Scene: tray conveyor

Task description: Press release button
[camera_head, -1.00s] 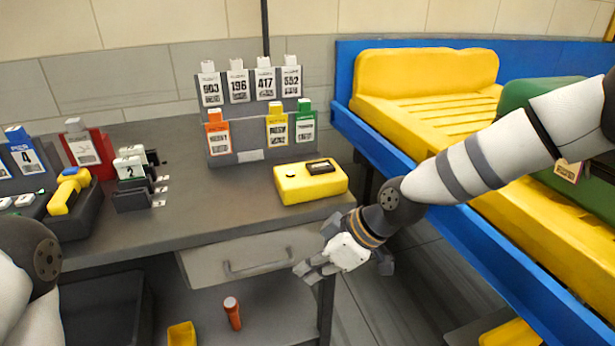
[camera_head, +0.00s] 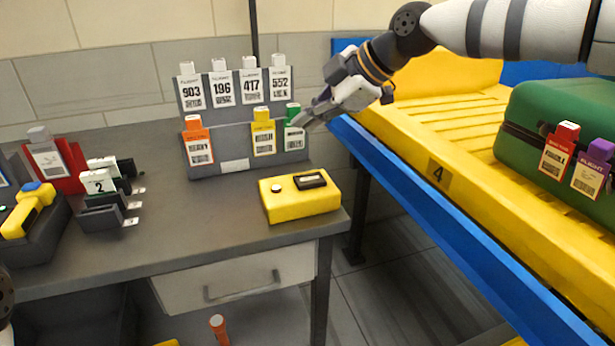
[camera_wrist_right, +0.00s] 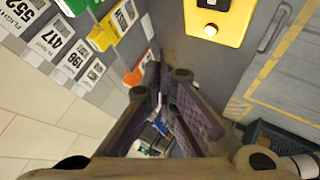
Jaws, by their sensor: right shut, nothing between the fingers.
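A yellow box (camera_head: 285,208) sits at the right front corner of the grey desk. On its top are a small round button (camera_head: 277,188) and a dark rectangular panel (camera_head: 310,181). In the right wrist view, the yellow box (camera_wrist_right: 228,22) is at the top, with its button (camera_wrist_right: 210,30) facing the camera. My right gripper (camera_head: 303,119) is shut and empty, raised above and behind the box, in front of the tag rack's right end. Its fingers (camera_wrist_right: 157,78) meet in the wrist view, apart from the box. My left gripper is out of view.
A tag rack (camera_head: 220,167) holds several flight tags behind the box. A green suitcase (camera_head: 540,125) with two tags lies on a yellow tray (camera_head: 410,150) on the blue-railed conveyor (camera_head: 430,205). A red tag holder (camera_head: 65,165) and a yellow-handled device (camera_head: 25,215) stand left.

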